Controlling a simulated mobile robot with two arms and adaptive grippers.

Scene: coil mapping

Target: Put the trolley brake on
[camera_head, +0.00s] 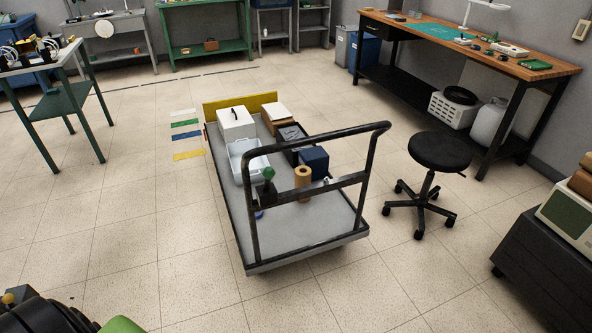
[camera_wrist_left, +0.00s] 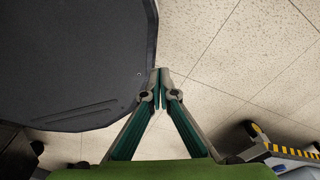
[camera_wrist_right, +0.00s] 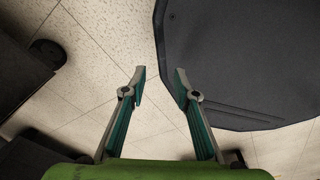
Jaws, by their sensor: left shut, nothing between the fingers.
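The trolley (camera_head: 318,222) stands on the tiled floor in the middle of the head view, with a grey deck and a black tubular handle (camera_head: 318,137) at its near end. A yellow board (camera_head: 240,103) closes its far end. I cannot make out a brake part for certain; a small green-topped dark item (camera_head: 268,173) shows by the handle's crossbar. My left gripper (camera_wrist_left: 161,78) is shut and empty in the left wrist view. My right gripper (camera_wrist_right: 160,76) has its fingers apart with nothing between them. Neither gripper's fingers show in the head view, and both are away from the trolley.
The trolley carries a white box (camera_head: 236,122), a white bin (camera_head: 245,160), a blue box (camera_head: 315,162) and a brown roll (camera_head: 302,178). A black stool (camera_head: 440,152) stands to its right, before a workbench (camera_head: 545,68). A dark cabinet (camera_head: 550,265) is at right.

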